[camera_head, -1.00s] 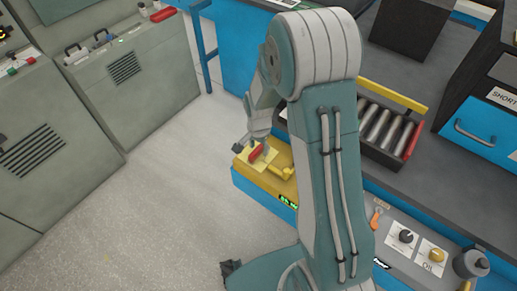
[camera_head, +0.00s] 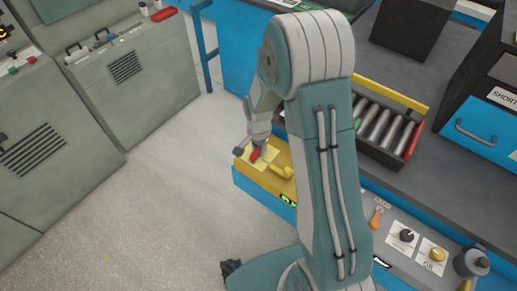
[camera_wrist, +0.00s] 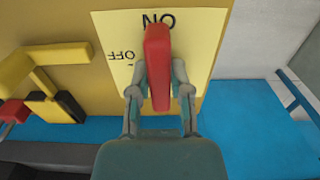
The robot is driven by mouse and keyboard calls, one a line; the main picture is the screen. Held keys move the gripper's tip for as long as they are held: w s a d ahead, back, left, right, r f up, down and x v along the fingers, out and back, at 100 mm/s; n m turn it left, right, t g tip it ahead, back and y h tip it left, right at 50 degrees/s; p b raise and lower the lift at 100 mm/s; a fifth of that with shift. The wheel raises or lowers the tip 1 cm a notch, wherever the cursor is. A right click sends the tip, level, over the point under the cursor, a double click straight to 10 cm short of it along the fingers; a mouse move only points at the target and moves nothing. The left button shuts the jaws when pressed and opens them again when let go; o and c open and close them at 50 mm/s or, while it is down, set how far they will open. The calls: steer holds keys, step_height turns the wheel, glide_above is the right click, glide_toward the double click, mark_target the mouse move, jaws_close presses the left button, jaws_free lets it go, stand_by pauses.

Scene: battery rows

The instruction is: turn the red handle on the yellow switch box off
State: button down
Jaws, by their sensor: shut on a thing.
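The yellow switch box (camera_head: 246,175) stands at the left end of the blue workbench in the head view. Its red handle (camera_head: 255,154) is on a pale label plate. In the wrist view the red handle (camera_wrist: 158,60) points up to the "ON" print on the yellow label (camera_wrist: 205,40); the "OFF" print is to the left. My gripper (camera_wrist: 158,88) is shut on the red handle, with one finger on each side of it. In the head view my gripper (camera_head: 257,140) is small and partly hidden at the handle.
A yellow lever (camera_head: 283,171) is on the box beside the label; it also shows at left in the wrist view (camera_wrist: 30,72). A rack of grey cylinders (camera_head: 378,130) stands on the bench to the right. Open floor (camera_head: 170,190) lies to the left.

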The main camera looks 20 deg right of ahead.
steer(key=shift+w+n, duration=0.15)
steer(key=shift+n, duration=0.15)
steer(key=n, duration=0.3)
steer(key=shift+n, duration=0.3)
steer(key=n, duration=0.4)
steer(key=shift+w+n, duration=0.1)
steer(key=shift+n, duration=0.2)
steer(key=n, duration=0.4)
steer(key=shift+r+n, duration=0.1)
steer(key=shift+n, duration=2.4)
steer(key=c, duration=0.6)
jaws_free()
steer(key=shift+o, duration=0.2)
